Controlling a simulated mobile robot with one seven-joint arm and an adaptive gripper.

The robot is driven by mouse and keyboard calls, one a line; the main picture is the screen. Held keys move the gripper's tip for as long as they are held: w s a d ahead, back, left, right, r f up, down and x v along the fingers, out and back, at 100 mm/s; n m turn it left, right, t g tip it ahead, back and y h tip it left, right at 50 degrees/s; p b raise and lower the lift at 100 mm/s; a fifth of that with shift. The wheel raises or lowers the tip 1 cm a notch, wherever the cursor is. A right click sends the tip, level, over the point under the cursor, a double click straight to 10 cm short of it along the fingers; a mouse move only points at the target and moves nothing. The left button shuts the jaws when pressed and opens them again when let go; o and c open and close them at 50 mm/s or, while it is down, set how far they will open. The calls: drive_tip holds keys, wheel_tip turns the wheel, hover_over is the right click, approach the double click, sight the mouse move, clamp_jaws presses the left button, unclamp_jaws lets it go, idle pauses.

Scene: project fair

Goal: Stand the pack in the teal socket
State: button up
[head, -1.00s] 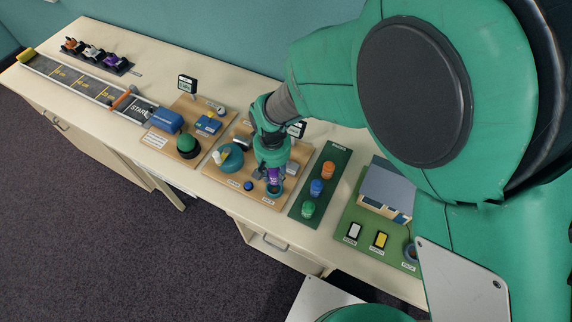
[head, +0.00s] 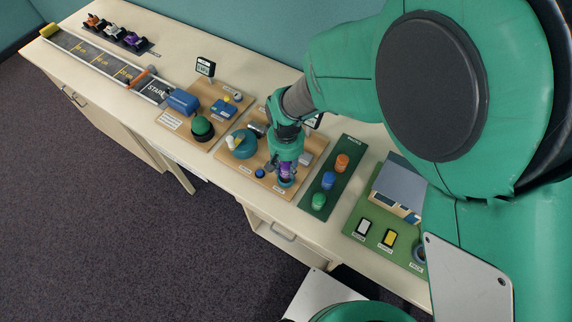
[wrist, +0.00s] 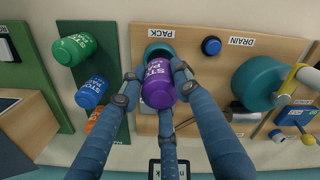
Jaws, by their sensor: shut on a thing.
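The purple pack (wrist: 158,88), with white lettering, is held between the blue fingers of my gripper (wrist: 155,76) in the wrist view. The teal socket (wrist: 160,49) shows just beyond the pack's end, beside the PACK label. In the head view my gripper (head: 287,163) points down, with the purple pack (head: 286,171) between its fingers, right over the teal socket (head: 286,183). The pack looks about upright there. Its lower end is at or just above the socket; whether it has entered is hard to tell.
A blue button (head: 260,173) and a teal wheel with a pale handle (head: 242,143) share the wooden board. Orange (head: 342,163), blue (head: 328,180) and green (head: 319,200) packs stand on the dark green rack to the right. A house model (head: 399,188) stands farther right.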

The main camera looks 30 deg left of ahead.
sight(286, 173)
drive_tip(key=shift+f+b, duration=0.85)
drive_tip(key=shift+f, duration=0.85)
drive_tip(key=shift+f, duration=0.5)
idle(1.0)
drive_tip(key=o, duration=0.9)
drive_tip(key=shift+r, duration=0.15)
drive_tip(key=shift+r+p, duration=3.2)
drive_tip(key=shift+r, duration=2.2)
